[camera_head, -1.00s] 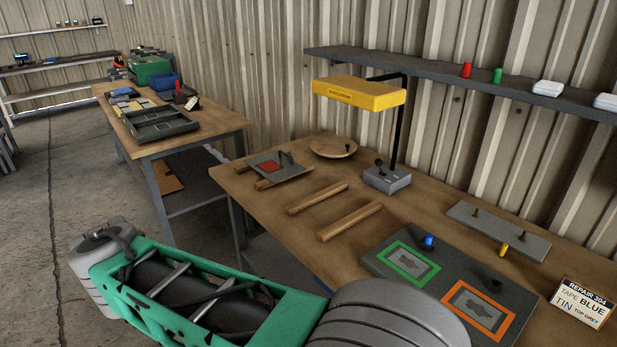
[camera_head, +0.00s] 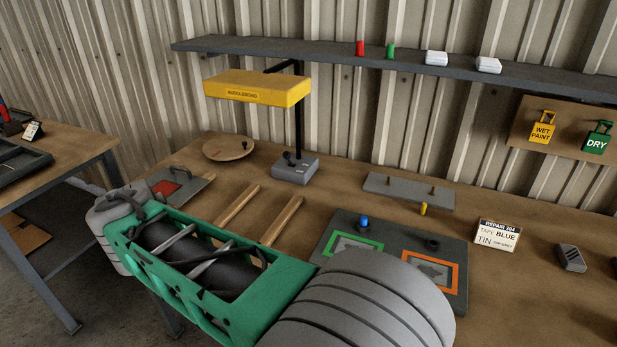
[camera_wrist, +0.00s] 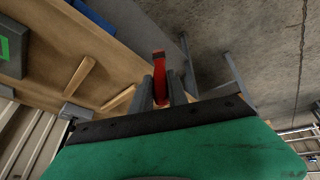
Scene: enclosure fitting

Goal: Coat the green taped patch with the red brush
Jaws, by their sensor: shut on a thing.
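The green taped patch (camera_head: 350,243) is a grey area framed in green tape on a dark board (camera_head: 388,244). My own arm hides its lower part in the head view. A bit of green tape (camera_wrist: 4,48) shows at the left edge of the wrist view. My gripper (camera_wrist: 161,88) is shut on the red brush (camera_wrist: 160,66), which stands up between the two fingers in the wrist view. The gripper is not visible in the head view. The brush is held away from the green patch, near the bench edge with open floor beyond.
An orange-taped patch (camera_head: 432,270) sits beside the green one. A blue-topped knob (camera_head: 364,222) stands on the board. A yellow lamp (camera_head: 257,88) rises over the bench, with two wooden bars (camera_head: 237,206) nearby. A repair card (camera_head: 496,234) stands at right. WET PAINT (camera_head: 541,128) and DRY tags (camera_head: 597,138) hang behind.

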